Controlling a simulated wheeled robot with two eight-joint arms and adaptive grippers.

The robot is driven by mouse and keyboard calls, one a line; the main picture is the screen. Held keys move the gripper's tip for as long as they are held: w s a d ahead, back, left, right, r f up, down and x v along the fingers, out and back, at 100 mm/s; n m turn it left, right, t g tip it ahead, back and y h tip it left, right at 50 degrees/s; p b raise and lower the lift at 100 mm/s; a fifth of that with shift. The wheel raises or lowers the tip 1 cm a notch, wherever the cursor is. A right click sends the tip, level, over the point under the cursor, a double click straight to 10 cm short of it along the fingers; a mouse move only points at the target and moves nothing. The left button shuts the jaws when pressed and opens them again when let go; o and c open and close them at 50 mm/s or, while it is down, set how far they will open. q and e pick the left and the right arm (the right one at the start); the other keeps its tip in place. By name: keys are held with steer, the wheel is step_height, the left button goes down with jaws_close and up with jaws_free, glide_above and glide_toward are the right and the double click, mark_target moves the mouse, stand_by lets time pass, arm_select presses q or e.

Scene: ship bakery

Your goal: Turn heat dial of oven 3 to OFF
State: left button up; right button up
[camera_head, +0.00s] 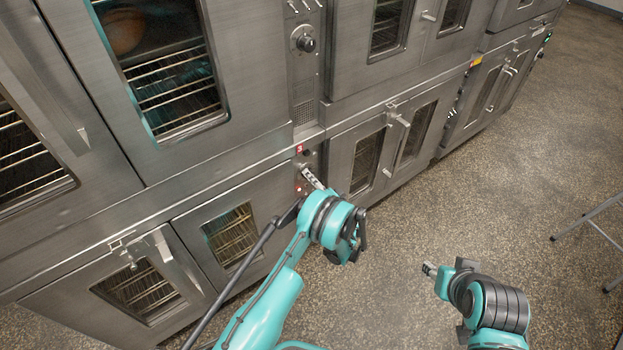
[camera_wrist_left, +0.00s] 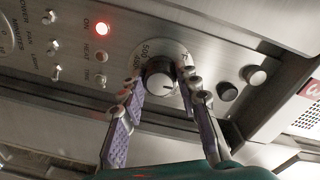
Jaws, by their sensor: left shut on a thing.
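In the head view my left gripper (camera_head: 312,178) reaches the lower control panel and covers the dial. A red tag with a 3 (camera_head: 299,149) sits just above it. Which setting the dial points to cannot be read. My right gripper (camera_head: 430,268) hangs over the floor, away from the ovens; its finger gap is unclear.
A red lamp (camera_wrist_left: 102,29) by "ON" is lit, with toggle switches (camera_wrist_left: 55,45) left of the dial. Two dark knobs (camera_wrist_left: 240,82) sit to its right. An upper oven has its own dial (camera_head: 306,43). Open floor (camera_head: 480,190) lies right; a metal stand (camera_head: 590,215) is far right.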

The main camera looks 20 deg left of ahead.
arm_select(q)
steer(key=o, duration=1.2)
steer(key=shift+c, duration=0.2)
steer(key=v, duration=1.2)
steer(key=shift+f, duration=0.15)
